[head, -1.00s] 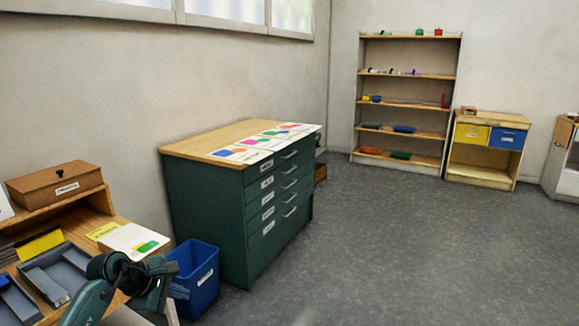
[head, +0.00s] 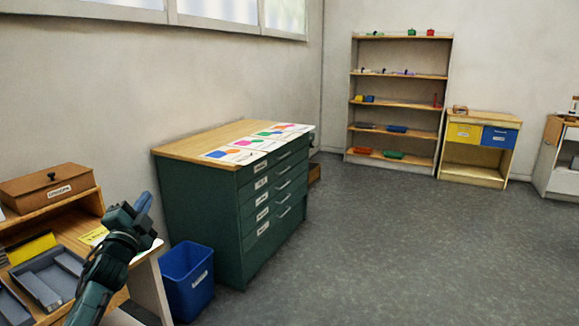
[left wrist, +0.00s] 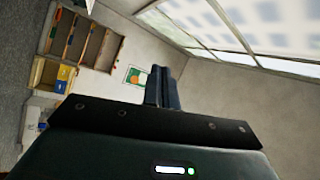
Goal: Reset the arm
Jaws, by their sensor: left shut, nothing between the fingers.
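My left gripper (head: 143,202) is raised in front of the wooden desk at the lower left of the head view. Its fingers point up, and it is shut and empty. In the left wrist view, the two dark fingers (left wrist: 162,88) are together with nothing between them, against the wall. My left arm comes in from the bottom left and covers part of the desk and the white card on it. My right gripper is not in view.
The wooden desk (head: 75,228) holds a brown box (head: 48,187) and a grey tray (head: 45,285). A blue bin (head: 187,280) stands beside a green drawer cabinet (head: 215,208) with cards on top. A shelf (head: 397,95) stands at the back. The grey floor at right is clear.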

